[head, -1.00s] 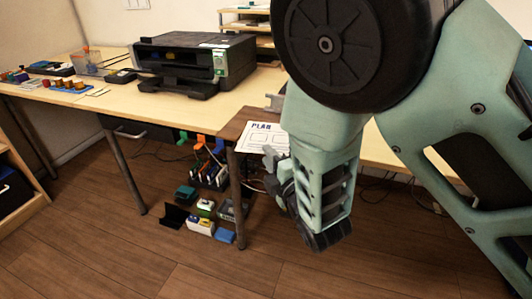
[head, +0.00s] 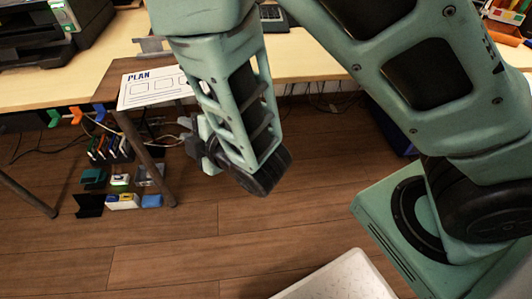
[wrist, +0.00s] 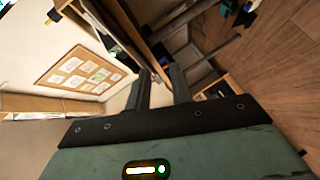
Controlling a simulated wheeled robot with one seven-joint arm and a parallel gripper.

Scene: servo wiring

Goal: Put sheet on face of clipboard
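The white sheet (head: 155,88), printed "PLAN" with outlined boxes, lies at the table's front left of centre in the head view. It lies over a dark brown board (head: 106,88), and my arm hides its right end. A grey metal clip (head: 152,45) stands behind the sheet; brown board and clip look like the clipboard, though where board and table meet is unclear. My gripper (head: 190,135) hangs in front of and below the sheet, apart from it. In the wrist view, my gripper's two fingers (wrist: 162,85) stand apart with nothing between them. Neither sheet nor clipboard is recognisable there.
The light wood table (head: 310,62) runs across the back, with a black printer (head: 50,30) at far left. A dark table leg (head: 148,160) stands below the board. Several small boxes (head: 120,202) sit on the floor beside it.

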